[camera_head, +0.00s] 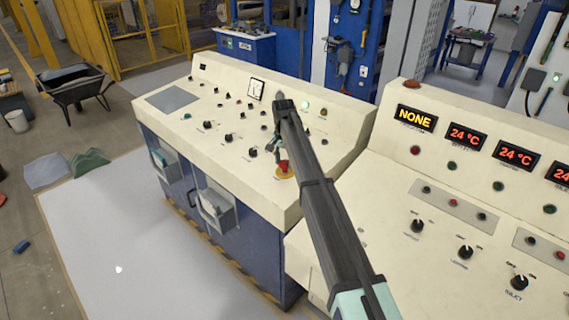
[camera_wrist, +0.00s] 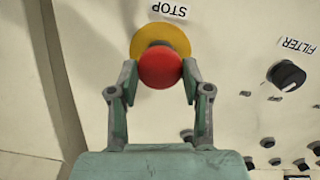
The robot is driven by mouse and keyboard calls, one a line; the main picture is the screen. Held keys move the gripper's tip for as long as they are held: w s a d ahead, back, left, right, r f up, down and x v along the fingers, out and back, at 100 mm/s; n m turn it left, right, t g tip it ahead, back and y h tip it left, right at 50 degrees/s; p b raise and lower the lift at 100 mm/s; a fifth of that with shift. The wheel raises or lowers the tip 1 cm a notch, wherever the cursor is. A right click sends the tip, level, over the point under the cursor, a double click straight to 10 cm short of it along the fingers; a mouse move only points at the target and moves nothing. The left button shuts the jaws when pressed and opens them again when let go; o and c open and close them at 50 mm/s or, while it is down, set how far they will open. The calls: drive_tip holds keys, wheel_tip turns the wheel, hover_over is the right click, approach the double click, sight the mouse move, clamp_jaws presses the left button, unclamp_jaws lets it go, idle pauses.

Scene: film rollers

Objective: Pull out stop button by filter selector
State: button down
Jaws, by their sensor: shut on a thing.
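The red stop button (camera_wrist: 160,68) with its yellow collar (camera_wrist: 150,33) shows at the top middle of the wrist view, below the upside-down STOP label. My gripper (camera_wrist: 158,82) has one finger on each side of the red head and is shut on it. In the head view the red button (camera_head: 283,166) shows beside my arm on the left console, with my gripper (camera_head: 279,150) just above it, partly hidden by the arm. The black filter selector (camera_wrist: 286,75) is to the right in the wrist view, under the FILTER label. How far the button stands out is hard to tell.
Several small knobs and buttons (camera_wrist: 268,142) lie lower right in the wrist view. A second console (camera_head: 450,190) with red displays stands to the right in the head view. A wheelbarrow (camera_head: 76,84) and open floor are on the left.

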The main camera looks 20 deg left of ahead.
sight(284, 162)
drive_tip(key=c, duration=0.5)
unclamp_jaws()
drive_tip(key=shift+r, duration=0.15)
wheel_tip(284, 162, up, 12)
drive_tip(key=shift+a, duration=0.15)
